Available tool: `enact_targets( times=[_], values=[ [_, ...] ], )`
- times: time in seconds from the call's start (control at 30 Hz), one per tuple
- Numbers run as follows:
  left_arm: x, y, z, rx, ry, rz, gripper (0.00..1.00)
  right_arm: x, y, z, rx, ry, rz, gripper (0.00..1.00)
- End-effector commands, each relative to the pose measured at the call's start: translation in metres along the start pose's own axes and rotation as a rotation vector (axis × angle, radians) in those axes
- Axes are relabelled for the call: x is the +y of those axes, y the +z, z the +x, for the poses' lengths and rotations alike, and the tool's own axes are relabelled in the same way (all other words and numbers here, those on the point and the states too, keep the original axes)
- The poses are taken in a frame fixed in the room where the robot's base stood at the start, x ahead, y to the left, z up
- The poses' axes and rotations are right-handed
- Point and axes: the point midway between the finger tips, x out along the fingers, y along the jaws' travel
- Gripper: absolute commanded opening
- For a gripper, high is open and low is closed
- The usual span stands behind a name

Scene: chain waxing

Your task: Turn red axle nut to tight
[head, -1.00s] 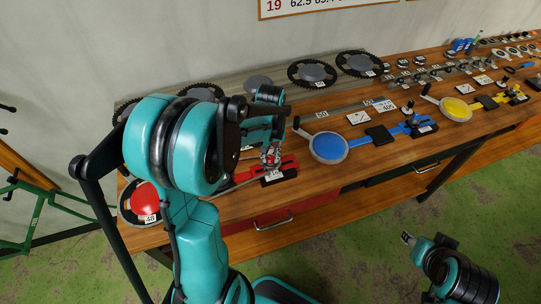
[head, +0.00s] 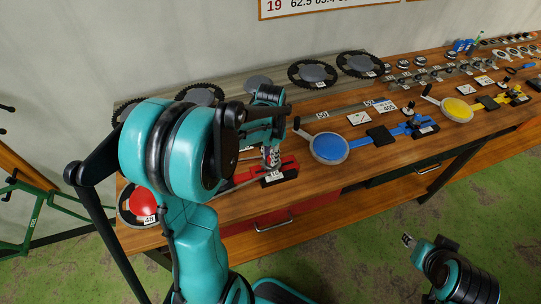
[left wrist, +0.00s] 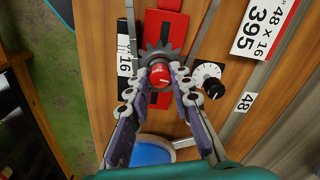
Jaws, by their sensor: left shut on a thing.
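The red axle nut (left wrist: 160,74) shows in the left wrist view as a round red knob with a white mark on top, in front of a grey toothed sprocket (left wrist: 158,51) on a red mount (left wrist: 167,23). My left gripper (left wrist: 161,80) has its two fingertips on either side of the nut, shut on it. In the head view my left gripper (head: 270,158) is over the red mount (head: 288,163) near the bench's front edge, and the nut is too small to make out. My right gripper (head: 408,240) is low over the green floor, away from the bench; its jaws are too small to judge.
In the head view, a blue disc (head: 329,147) and a yellow disc (head: 456,109) stand along the wooden bench. A red disc (head: 143,199) lies at the bench's left end.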

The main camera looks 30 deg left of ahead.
Motion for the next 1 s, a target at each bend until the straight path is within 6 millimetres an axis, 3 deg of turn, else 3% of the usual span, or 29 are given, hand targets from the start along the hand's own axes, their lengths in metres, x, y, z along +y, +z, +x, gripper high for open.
enact_targets(
  times=[0.3,0.77,0.8,0.87,1.0],
  values=[
    [-0.0001,-0.0001,0.0,0.0,0.0,0.097,0.0,0.0,0.0004,0.0006,0.0,0.0,0.0,0.4],
    [-0.0002,-0.0001,-0.0001,0.0,0.0,0.11,0.0,0.0,0.0004,0.0006,0.0,0.0,0.0,0.4],
    [-0.0002,-0.0001,-0.0001,0.0,0.0,0.11,0.23,0.0,0.0004,0.0006,0.0,0.0,0.0,0.4],
    [-0.0002,-0.0001,-0.0001,0.0,0.0,0.11,0.39,0.0,0.0004,0.0006,0.0,0.0,0.0,0.4],
    [-0.0001,-0.0001,0.0,0.0,0.0,0.11,0.42,0.0,0.0005,0.0006,0.0,0.0,0.0,0.4]
  ],
)
